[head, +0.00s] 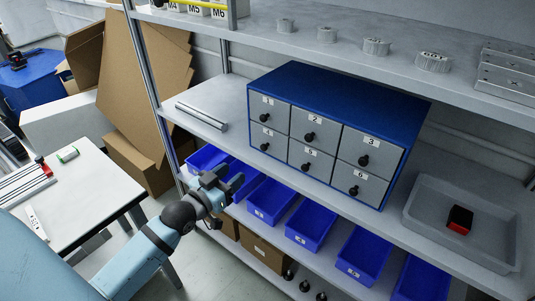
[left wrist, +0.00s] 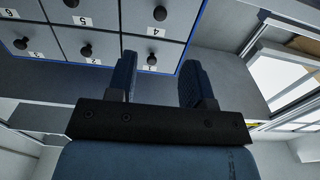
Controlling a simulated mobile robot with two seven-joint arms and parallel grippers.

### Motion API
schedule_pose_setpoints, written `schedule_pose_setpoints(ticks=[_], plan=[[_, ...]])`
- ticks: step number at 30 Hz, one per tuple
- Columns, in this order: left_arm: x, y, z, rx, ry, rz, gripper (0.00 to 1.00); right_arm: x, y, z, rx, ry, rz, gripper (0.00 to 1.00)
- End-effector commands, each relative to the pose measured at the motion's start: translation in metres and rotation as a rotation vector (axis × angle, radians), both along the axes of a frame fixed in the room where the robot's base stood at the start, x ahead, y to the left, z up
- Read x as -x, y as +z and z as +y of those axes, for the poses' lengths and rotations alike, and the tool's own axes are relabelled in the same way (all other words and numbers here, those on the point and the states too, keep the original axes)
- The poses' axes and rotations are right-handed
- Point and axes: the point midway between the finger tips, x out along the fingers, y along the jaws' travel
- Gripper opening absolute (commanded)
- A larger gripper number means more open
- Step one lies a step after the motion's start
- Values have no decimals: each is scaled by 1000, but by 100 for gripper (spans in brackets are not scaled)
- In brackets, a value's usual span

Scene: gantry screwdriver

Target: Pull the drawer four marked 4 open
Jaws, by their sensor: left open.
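The blue cabinet (head: 330,88) with grey numbered drawers stands on the middle shelf. Drawer four (head: 275,138), marked 4, is at the lower left in the head view and looks shut. Its black knob (head: 265,147) is bare. The left wrist view is upside down; there drawer four (left wrist: 172,30) and its knob (left wrist: 160,13) show above drawer 1. My left gripper (head: 222,181) is open and empty, apart from the cabinet, in front and to the lower left of drawer four. Its two fingers (left wrist: 159,62) frame the drawer 1 knob in the wrist view. My right gripper is out of view.
Blue bins (head: 270,200) stand on the shelf below the cabinet. A grey tray (head: 420,215) with a red and black item is at the right. A metal bar (head: 202,117) lies left of the cabinet. A shelf post (head: 147,65) and a white table (head: 85,195) are at the left.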

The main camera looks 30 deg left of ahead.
Motion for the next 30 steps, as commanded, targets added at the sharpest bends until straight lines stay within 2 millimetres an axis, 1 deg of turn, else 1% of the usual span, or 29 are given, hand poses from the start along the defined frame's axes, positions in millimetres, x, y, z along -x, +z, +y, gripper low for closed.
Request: schedule_pose_setpoints(ticks=[5,12,15,18,21,24,30], plan=[[-28,1,-2,2,0,-3,47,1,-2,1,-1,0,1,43],[-79,1,-6,1,0,-2,47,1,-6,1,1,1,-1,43],[-97,0,-8,1,0,0,47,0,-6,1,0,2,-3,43],[-113,0,-9,2,0,0,47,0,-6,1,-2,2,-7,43],[-123,0,-10,2,1,0,47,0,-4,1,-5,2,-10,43],[-129,0,-10,1,1,2,47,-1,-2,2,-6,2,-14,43],[-131,0,-11,1,0,2,47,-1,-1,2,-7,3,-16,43]])
